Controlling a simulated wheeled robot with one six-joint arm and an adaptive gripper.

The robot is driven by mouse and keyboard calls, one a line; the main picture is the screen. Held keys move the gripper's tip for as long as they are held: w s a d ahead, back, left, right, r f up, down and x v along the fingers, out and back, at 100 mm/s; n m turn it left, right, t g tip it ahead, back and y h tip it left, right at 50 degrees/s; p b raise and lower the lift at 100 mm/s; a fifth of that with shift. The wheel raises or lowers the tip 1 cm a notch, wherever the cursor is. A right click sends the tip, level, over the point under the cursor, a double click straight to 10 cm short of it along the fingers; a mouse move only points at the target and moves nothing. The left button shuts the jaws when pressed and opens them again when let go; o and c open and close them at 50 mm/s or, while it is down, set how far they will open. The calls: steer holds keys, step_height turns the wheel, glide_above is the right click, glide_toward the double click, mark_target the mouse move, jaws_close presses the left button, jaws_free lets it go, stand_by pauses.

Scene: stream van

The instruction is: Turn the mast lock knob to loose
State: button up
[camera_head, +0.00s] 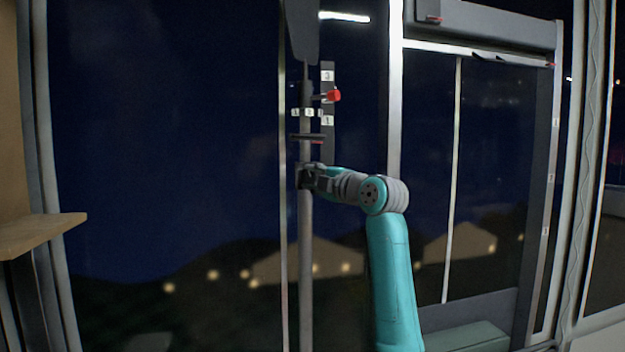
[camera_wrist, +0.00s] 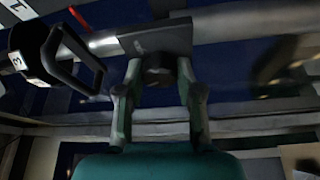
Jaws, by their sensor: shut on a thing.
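The mast (camera_head: 306,245) is a grey upright tube; it runs across the top of the wrist view (camera_wrist: 225,28). A dark block (camera_wrist: 155,38) is clamped on it, and a small dark knob (camera_wrist: 158,72) sticks out from the block. My gripper (camera_head: 308,178) is at the mast in the head view. In the wrist view my gripper (camera_wrist: 157,75) has one finger on each side of the knob and is shut on it. The knob is mostly hidden by my gripper in the head view. I cannot read any loose or tight marking.
Above my gripper is a dark strip (camera_head: 327,142) with numbered labels and a red-tipped lever (camera_head: 333,96). A black loop handle (camera_wrist: 100,72) stands close left of my fingers in the wrist view. A wooden shelf (camera_head: 40,232) is at far left. Dark windows lie behind.

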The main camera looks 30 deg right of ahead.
steer(key=shift+n+g, duration=0.6)
steer(key=shift+n, duration=1.2)
steer(key=o, duration=1.2)
steer(key=shift+c, duration=0.2)
steer(key=s+d+r, duration=0.1)
steer(key=s, duration=1.1)
steer(key=shift+d, duration=0.1)
